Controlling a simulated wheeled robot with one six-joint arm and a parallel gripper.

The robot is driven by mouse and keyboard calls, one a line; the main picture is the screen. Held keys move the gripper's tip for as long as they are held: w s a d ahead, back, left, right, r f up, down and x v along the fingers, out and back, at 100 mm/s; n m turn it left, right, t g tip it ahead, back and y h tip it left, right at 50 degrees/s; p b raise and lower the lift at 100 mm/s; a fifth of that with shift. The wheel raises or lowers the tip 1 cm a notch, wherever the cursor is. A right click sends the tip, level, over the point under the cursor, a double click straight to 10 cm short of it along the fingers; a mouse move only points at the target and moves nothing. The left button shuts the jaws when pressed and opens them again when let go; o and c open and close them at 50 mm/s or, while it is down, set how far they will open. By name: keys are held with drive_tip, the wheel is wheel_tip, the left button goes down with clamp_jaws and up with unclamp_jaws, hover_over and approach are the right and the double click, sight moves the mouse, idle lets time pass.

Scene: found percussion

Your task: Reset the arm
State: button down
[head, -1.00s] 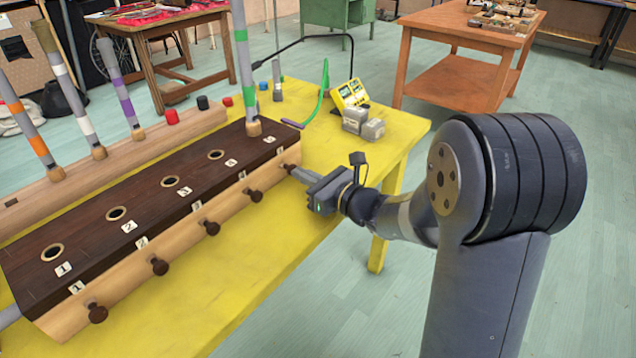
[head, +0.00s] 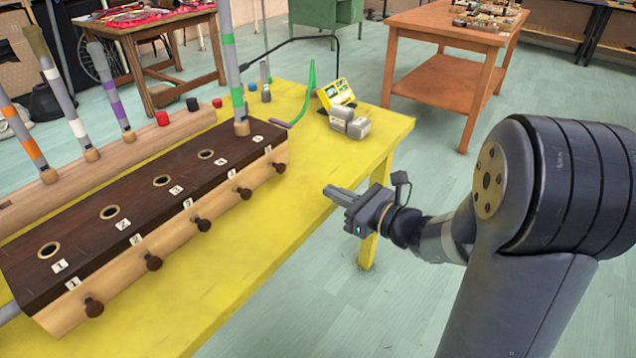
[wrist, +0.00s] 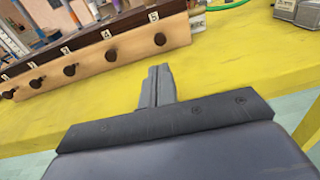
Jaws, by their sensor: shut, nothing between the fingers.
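My gripper (head: 338,194) is shut and empty. In the head view it hangs in the air near the right edge of the yellow table (head: 262,255), pointing left toward the wooden box. In the wrist view my gripper (wrist: 158,72) shows with both fingers together, apart from the box. The long box (head: 135,225) has a dark top with numbered holes and a pale front with several dark knobs. It also shows in the wrist view (wrist: 120,57). A grey tube with a green band (head: 233,72) stands upright in the far hole of the box.
A pale rack (head: 140,150) with several banded tubes stands behind the box. Grey blocks (head: 358,128), a yellow device (head: 337,93) and a green curved piece (head: 307,95) lie at the table's far end. Open floor lies right of the table.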

drive_tip(key=shift+v, duration=0.85)
drive_tip(key=shift+w+a, duration=0.1)
